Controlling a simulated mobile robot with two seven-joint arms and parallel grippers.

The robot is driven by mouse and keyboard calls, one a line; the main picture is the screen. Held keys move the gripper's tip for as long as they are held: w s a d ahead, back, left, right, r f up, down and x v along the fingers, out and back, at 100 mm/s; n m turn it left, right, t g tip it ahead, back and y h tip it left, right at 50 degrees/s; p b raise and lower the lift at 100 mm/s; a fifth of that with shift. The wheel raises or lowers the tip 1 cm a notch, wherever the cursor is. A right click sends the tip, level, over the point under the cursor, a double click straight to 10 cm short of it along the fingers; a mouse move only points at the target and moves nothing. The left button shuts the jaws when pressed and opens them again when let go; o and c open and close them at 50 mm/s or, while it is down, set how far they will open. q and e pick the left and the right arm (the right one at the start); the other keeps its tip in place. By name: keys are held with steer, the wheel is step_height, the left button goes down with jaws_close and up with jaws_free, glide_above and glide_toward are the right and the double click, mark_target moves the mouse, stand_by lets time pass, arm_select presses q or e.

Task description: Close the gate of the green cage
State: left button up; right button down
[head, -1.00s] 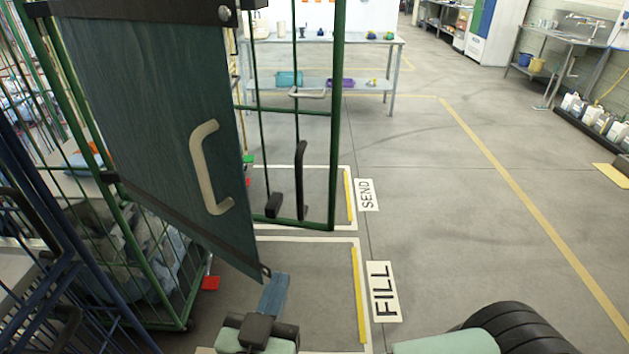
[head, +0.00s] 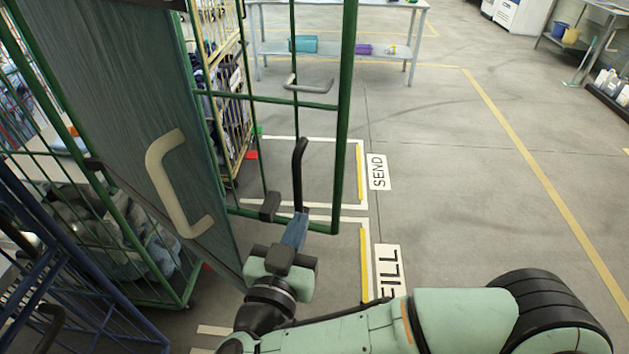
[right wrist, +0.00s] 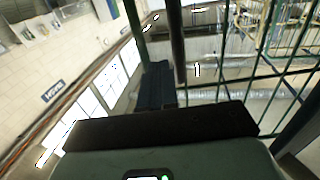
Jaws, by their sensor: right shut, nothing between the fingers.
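The green cage (head: 97,208) stands at the left, with grey bundles inside. Its barred gate (head: 342,120) stands swung out to the right, away from the cage body. The gate carries a grey handle (head: 308,85) and an upright black bar (head: 299,172) low down. A dark green panel (head: 128,115) with a beige handle (head: 172,185) hangs in front of the cage opening. My right gripper (head: 297,229) is shut and empty at the lower end of the black bar; I cannot tell whether it touches. In the right wrist view, its fingers (right wrist: 155,88) are beside the gate bars. My left gripper is not in view.
A blue cage (head: 62,265) stands close at the lower left. A yellow cage (head: 222,85) with laundry is behind the gate. A grey table (head: 340,47) stands at the back. The floor to the right is clear, past the FILL and SEND markings.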

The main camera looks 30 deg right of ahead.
mark_target(318, 174)
steer(key=p+x, duration=0.1)
steer(key=x, duration=0.9)
steer(key=shift+d, duration=0.1)
